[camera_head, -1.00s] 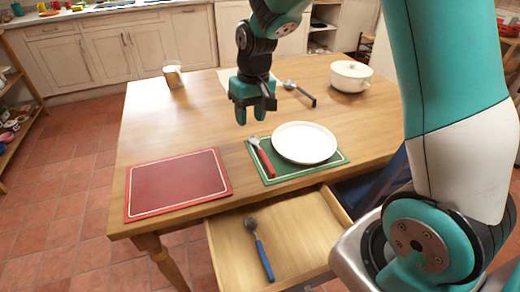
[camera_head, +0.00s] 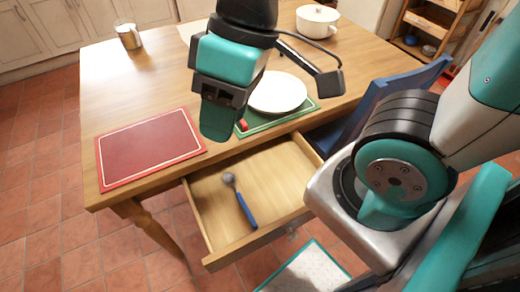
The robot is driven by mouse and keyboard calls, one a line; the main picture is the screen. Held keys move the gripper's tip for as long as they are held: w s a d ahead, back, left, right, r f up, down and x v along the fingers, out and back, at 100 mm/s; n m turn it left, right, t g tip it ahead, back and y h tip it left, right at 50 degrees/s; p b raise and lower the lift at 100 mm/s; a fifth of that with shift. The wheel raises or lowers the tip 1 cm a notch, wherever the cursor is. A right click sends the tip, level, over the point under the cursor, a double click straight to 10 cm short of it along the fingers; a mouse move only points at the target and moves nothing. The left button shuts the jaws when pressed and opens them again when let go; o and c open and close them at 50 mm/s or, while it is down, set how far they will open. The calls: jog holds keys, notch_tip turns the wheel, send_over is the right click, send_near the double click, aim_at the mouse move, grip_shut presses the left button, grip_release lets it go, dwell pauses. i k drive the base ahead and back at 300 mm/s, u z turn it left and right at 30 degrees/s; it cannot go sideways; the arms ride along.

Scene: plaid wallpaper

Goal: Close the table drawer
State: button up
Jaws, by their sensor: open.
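The table drawer (camera_head: 268,187) is pulled out from the front of the wooden table (camera_head: 110,100). A spoon with a blue handle (camera_head: 246,210) lies inside it, toward the left. My gripper (camera_head: 216,125) is open and empty, above the table's front edge, in front of the plate as seen from the camera. It hides part of the green placemat and most of a red-handled utensil (camera_head: 241,126). The drawer's front panel (camera_head: 258,240) faces the camera, and my gripper is apart from it.
A red placemat (camera_head: 150,147) lies at the table's left. A white plate (camera_head: 277,92) sits on the green placemat (camera_head: 300,112). A white pot (camera_head: 317,21) and a metal mug (camera_head: 129,36) stand farther back. A blue chair (camera_head: 385,90) is right of the drawer.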

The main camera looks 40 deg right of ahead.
aim_at(272, 177)
jog(key=z, duration=1.3)
jog(key=k, duration=1.4)
jog(key=u, duration=0.85)
